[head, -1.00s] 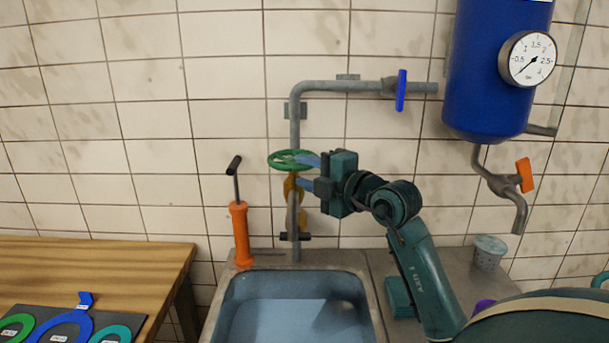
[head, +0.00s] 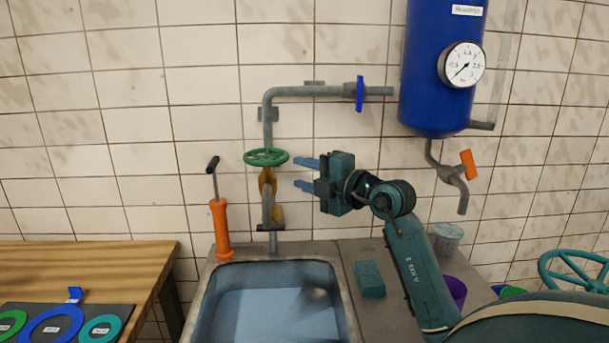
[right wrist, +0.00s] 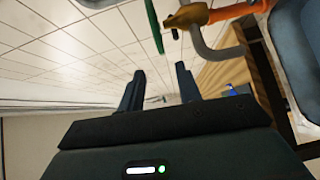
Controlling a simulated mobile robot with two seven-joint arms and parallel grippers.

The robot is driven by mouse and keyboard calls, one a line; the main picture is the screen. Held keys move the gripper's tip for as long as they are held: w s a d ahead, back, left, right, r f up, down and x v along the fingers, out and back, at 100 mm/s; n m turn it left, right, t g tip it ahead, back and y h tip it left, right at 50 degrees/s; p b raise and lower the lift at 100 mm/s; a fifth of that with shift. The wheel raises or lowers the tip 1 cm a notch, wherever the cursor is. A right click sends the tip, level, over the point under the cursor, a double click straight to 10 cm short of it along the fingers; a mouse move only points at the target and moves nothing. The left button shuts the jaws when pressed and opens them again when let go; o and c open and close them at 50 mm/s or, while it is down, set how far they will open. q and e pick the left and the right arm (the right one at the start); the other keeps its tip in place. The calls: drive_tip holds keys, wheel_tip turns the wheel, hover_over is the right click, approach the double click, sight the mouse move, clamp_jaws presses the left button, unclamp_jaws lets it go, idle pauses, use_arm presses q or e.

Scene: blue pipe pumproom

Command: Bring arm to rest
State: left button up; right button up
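My right gripper (head: 306,174) is in the middle of the head view, its two blue fingers apart and pointing left, with nothing between them. It is just right of the green handwheel (head: 266,157) on the grey pipe and apart from it. The right wrist view also shows the open fingers (right wrist: 159,88), with the green wheel's edge (right wrist: 153,28) and the brass valve body (right wrist: 188,14) beyond them. My right arm reaches up from the lower right over the counter. My left gripper does not show.
A sink basin (head: 271,303) lies below, with an orange hand pump (head: 220,229) at its back left. A teal block (head: 369,279), purple cup (head: 456,291) and grey cup (head: 447,239) are on the counter. A blue tank (head: 438,100) hangs above right. A wooden table (head: 90,262) stands left.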

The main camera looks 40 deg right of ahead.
idle(0.5)
drive_tip(key=s+a+r+m+t, duration=0.2)
drive_tip(key=s+a+m+t, duration=0.4)
drive_tip(key=a, duration=0.3)
drive_tip(key=s+d+f+m+g+h, duration=0.1)
drive_tip(key=s+f+m+g+h, duration=0.2)
drive_tip(key=f+m+g+h, duration=0.55)
drive_tip(key=s+f+m+g+h, duration=0.1)
drive_tip(key=s+f+m+g, duration=0.15)
drive_tip(key=f+m, duration=0.75)
drive_tip(key=s+a+f+n+g+y, duration=0.75)
drive_tip(key=s+a+f, duration=0.55)
drive_tip(key=s+f, duration=0.35)
drive_tip(key=w+a+f+t+y, duration=0.3)
drive_tip(key=w+a+f+t, duration=0.2)
drive_tip(key=f, duration=0.3)
drive_tip(key=shift+w+a+n+t, duration=0.4)
drive_tip(key=shift+w+a, duration=0.1)
drive_tip(key=shift+a, duration=0.1)
